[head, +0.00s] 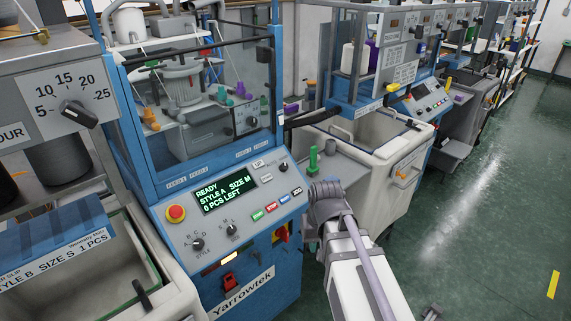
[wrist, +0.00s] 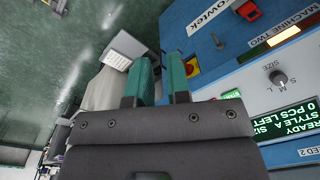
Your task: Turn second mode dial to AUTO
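The second machine's sloped control panel (head: 240,200) carries a small black dial (head: 283,167) at its upper right, which looks like the mode dial. Its lettering and pointer are too small to read. In the wrist view my gripper (wrist: 155,60) is open, with an empty gap between the fingers. The wrist view shows the "MACHINE TWO" label (wrist: 206,16) and the SIZE dial (wrist: 280,78); the mode dial is not visible there.
The panel also has a red stop button (head: 176,213), a lit display (head: 225,195), STYLE dial (head: 197,244) and coloured buttons (head: 271,209). A red-yellow switch (head: 281,232) is on the machine's side. A pale bin (head: 385,155) stands right of my gripper. The green floor (head: 470,220) is open at right.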

